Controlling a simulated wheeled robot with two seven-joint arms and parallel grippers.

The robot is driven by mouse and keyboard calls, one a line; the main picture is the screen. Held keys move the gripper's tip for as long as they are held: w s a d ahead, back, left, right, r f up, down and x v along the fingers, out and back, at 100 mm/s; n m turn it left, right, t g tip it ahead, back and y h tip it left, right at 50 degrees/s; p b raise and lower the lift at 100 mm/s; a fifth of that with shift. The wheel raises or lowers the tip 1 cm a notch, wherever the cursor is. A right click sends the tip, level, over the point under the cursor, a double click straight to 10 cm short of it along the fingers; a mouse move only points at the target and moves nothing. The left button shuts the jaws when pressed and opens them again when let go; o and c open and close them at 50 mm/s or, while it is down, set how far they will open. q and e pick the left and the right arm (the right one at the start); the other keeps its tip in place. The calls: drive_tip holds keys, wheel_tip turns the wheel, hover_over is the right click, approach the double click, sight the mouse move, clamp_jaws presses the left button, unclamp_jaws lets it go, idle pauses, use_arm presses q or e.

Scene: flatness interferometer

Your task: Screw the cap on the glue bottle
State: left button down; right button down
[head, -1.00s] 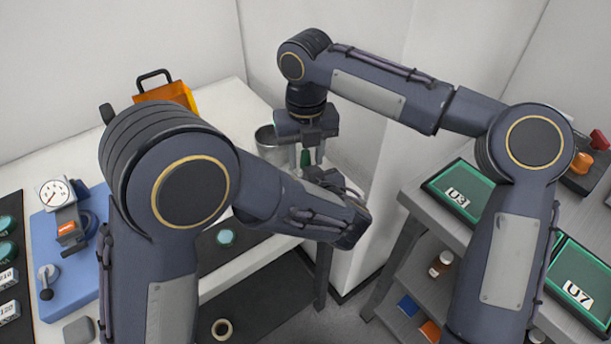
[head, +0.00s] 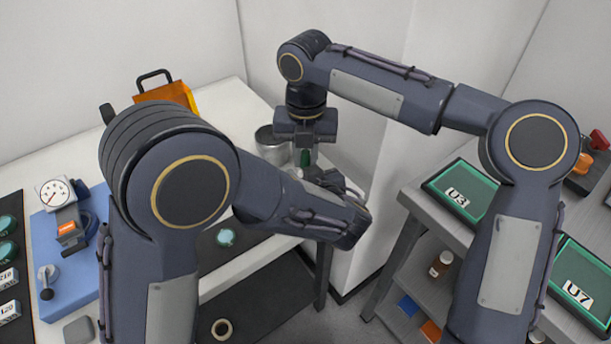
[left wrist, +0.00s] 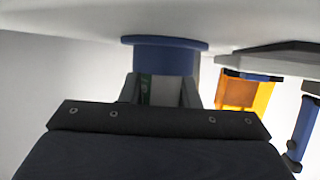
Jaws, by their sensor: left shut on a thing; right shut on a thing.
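My right gripper (head: 305,150) reaches in from the upper right in the head view and points down. It is shut on a small green thing, which looks like the cap (head: 305,158). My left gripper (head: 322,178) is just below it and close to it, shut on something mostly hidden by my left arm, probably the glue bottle. I cannot tell whether cap and bottle touch or are threaded.
A grey metal cup (head: 272,146) stands on the white table close behind the grippers. A blue plate (head: 75,255) with a dial gauge (head: 55,194) lies left. A grey bench (head: 470,225) with green-topped trays is right.

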drive_tip(key=c, duration=1.3)
unclamp_jaws()
drive_tip(key=shift+r, duration=2.25)
drive_tip(key=shift+c, duration=0.3)
wheel_tip(320, 180, up, 4)
drive_tip(key=n, duration=0.3)
drive_tip(key=shift+f, duration=0.25)
drive_tip(key=shift+f, duration=0.15)
drive_tip(key=shift+f, duration=3.9)
